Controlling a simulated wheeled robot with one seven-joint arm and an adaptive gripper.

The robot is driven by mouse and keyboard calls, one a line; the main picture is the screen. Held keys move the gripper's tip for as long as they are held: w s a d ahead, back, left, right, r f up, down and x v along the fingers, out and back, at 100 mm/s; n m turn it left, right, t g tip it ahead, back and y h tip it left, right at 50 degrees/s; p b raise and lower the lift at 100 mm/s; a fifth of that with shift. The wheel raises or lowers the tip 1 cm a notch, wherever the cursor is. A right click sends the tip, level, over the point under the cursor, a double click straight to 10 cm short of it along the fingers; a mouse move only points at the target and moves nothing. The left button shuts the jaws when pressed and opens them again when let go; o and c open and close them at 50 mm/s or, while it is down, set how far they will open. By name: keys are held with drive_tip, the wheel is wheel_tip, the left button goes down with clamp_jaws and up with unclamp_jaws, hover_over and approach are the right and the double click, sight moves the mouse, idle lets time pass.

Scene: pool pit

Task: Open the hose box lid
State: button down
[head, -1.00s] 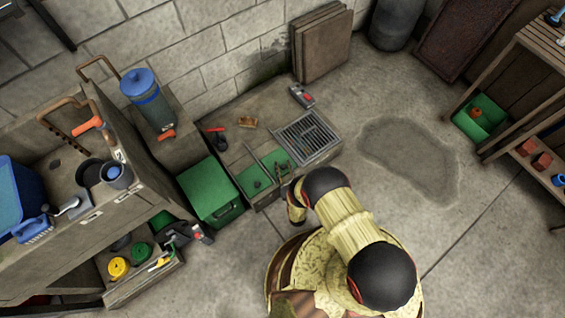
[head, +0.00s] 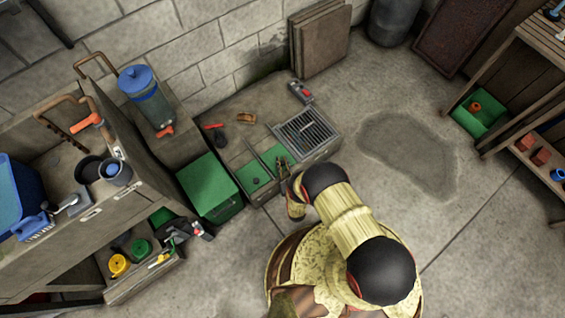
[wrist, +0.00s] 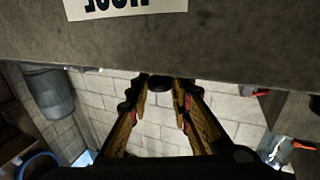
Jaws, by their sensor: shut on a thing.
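The low grey box (head: 322,149) stands by the wall in the head view, with a dark grille and green panels on its top. My gripper (head: 284,165) is at its front edge, partly hidden by my arm. In the wrist view a grey panel (wrist: 230,45) with an upside-down "HOSE" label (wrist: 120,8) fills the top. My gripper (wrist: 160,88) is shut on a small dark knob (wrist: 159,83) at the panel's edge. I cannot tell how far the lid is raised.
A green bin (head: 208,187) stands left of the low box. A grey bench (head: 120,215) with a blue tub and cups is at the left. A wooden shelf (head: 505,90) is at the right. The floor (head: 480,240) at the right is clear.

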idle(0.3)
drive_tip(key=shift+w+a, duration=0.55)
drive_tip(key=shift+w, duration=0.3)
drive_tip(key=shift+w+a, duration=0.55)
drive_tip(key=shift+w, duration=0.25)
drive_tip(key=c, duration=1.7)
unclamp_jaws()
drive_tip(key=shift+o, duration=0.3)
drive_tip(key=v, duration=1.2)
